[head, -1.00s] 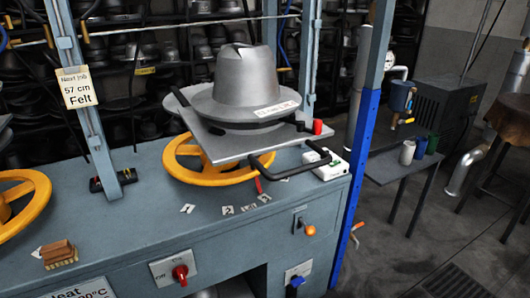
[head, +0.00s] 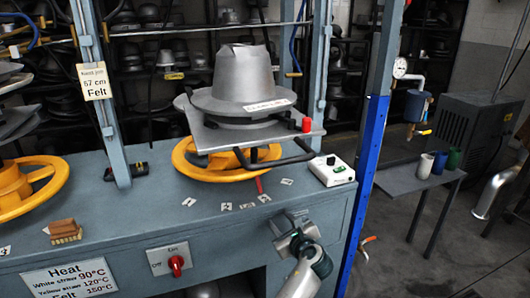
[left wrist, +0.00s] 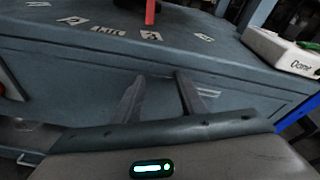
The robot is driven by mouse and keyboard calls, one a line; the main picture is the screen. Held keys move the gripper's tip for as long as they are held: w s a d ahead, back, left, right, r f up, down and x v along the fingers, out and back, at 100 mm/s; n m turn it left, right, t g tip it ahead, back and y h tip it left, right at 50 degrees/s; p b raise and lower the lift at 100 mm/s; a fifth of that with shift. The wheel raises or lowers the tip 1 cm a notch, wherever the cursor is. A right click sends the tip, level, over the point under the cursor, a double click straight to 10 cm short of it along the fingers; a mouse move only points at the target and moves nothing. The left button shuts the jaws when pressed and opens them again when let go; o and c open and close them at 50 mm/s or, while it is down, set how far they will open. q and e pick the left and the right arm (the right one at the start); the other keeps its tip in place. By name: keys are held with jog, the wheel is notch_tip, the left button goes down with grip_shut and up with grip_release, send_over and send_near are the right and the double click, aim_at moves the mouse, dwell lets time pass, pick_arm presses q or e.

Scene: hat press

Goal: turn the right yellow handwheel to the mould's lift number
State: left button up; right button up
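The right yellow handwheel (head: 210,176) lies flat on the blue-grey bench, under a grey plate that carries the grey hat-shaped mould (head: 243,75). A white label (head: 269,104) on the mould's brim is too small to read. A red pointer (head: 259,185) stands at the wheel's front edge, near several white number cards (head: 226,206). The pointer (left wrist: 150,12) and cards (left wrist: 150,35) also show in the left wrist view. My left gripper (head: 292,217) is in front of the bench face, below and right of the wheel, apart from it. Its fingers (left wrist: 160,76) are apart and empty. My right gripper is not in view.
A dark bar handle (head: 290,158) sticks out from the plate above the wheel. A white box (head: 331,170) sits at the bench's right corner by a blue post (head: 369,165). Another yellow handwheel (head: 50,190) is at left. A red switch (head: 177,265) is on the bench front.

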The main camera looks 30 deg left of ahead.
pick_arm(q)
jog(key=shift+m+y, duration=0.3)
jog(key=shift+y, duration=0.2)
jog(key=r, duration=0.3)
jog(key=w+r, duration=0.1)
jog(key=r, duration=0.1)
jog(key=shift+d, duration=0.3)
notch_tip(320, 180, up, 14)
jog(key=s+a+g+y+b, duration=0.1)
jog(key=g+y, duration=0.1)
jog(key=y, duration=0.1)
jog(key=shift+s+a+y, duration=0.15)
jog(key=shift+a+y, duration=0.15)
jog(key=shift+y, duration=0.1)
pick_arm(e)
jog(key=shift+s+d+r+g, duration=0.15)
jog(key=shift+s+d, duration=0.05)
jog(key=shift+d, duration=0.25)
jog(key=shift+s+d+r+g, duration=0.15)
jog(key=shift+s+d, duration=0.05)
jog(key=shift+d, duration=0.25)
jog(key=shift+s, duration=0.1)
